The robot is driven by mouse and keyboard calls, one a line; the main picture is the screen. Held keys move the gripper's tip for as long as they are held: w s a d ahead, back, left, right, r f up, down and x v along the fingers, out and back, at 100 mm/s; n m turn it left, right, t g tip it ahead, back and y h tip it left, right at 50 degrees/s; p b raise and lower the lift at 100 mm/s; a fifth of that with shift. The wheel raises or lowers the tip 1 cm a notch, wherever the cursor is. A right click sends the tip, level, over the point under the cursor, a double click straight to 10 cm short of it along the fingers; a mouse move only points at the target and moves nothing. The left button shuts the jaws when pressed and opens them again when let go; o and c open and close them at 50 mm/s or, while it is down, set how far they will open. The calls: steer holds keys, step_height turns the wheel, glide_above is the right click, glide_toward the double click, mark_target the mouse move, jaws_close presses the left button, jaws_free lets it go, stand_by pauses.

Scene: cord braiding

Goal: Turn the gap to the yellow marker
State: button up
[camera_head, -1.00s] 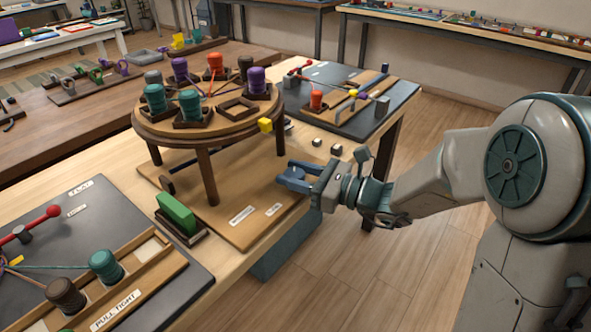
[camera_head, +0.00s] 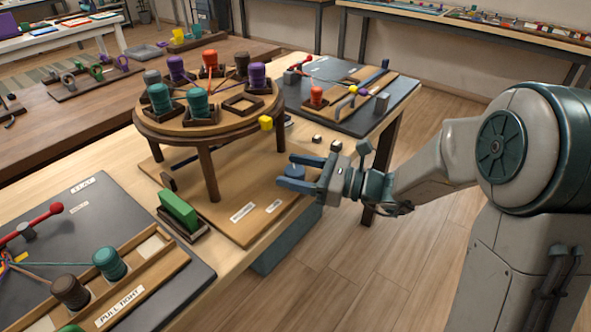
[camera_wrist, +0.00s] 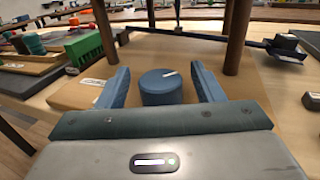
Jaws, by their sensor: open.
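A round wooden braiding stand (camera_head: 190,127) carries several coloured bobbins in square holders on top. One empty square holder, the gap (camera_head: 243,104), is at the front right of the top. The yellow marker (camera_head: 265,123) is fixed at the rim, just in front and to the right of the gap; I cannot tell whether they line up exactly. A round blue knob (camera_wrist: 162,87) with a white line stands low on the baseboard. My gripper (camera_head: 294,173) is open around it. In the wrist view my fingers (camera_wrist: 160,86) stand either side of the knob, with space between.
Stand legs (camera_wrist: 238,35) rise behind the knob. A green block (camera_head: 178,210) stands to the left of the baseboard (camera_head: 240,222). Small dark blocks (camera_head: 335,146) lie on the table behind my gripper. A board with a red-handled lever (camera_head: 306,59) is at the back right.

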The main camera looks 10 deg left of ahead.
steer(key=s+d+p, duration=0.1)
steer(key=d, duration=1.2)
steer(key=shift+d+p, duration=0.3)
steer(key=shift+s, duration=0.1)
